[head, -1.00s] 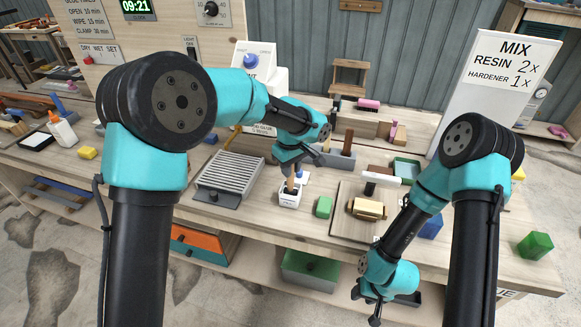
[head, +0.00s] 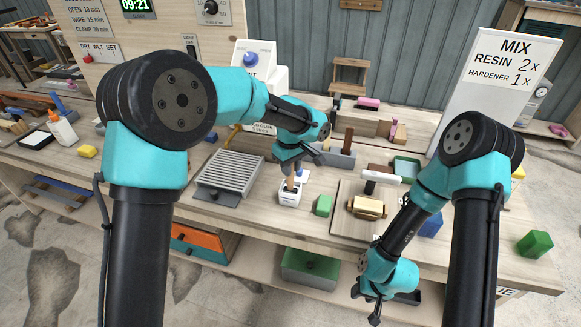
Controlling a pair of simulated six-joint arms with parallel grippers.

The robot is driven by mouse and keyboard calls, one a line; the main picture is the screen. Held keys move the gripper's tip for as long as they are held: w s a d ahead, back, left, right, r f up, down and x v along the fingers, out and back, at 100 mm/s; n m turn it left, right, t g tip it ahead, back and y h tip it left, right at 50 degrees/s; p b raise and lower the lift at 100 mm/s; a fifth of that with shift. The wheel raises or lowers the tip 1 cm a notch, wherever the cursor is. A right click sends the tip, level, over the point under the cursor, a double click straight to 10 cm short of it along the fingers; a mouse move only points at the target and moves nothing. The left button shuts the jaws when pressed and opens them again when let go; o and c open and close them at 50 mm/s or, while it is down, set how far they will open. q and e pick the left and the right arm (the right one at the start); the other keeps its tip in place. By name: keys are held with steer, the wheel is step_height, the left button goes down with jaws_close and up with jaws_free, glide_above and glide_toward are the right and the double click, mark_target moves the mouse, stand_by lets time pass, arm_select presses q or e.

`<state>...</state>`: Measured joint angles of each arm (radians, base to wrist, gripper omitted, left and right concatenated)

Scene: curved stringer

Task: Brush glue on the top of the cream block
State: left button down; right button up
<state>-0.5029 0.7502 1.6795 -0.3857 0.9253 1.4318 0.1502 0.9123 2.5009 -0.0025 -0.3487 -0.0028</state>
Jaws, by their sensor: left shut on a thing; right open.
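My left gripper (head: 297,162) is above the small white glue pot (head: 289,199). It is shut on a brush with a wooden handle (head: 292,184). The brush points down into the pot's mouth, and its bristles are hidden. A cream block (head: 367,207) lies on a pale wooden board, to the right of the pot, with darker tan ends. I cannot tell whether there is glue on its top. My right gripper (head: 368,303) is open and empty, low in front of the bench's front edge.
A green block (head: 323,206) stands between the pot and the board (head: 346,226). A ribbed grey rack (head: 229,177) lies left of the pot. A dark-headed tool with a white handle (head: 382,177) is behind the cream block. My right arm passes close to the board's right side.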

arm_select(q)
steer(key=shift+r, duration=5.3)
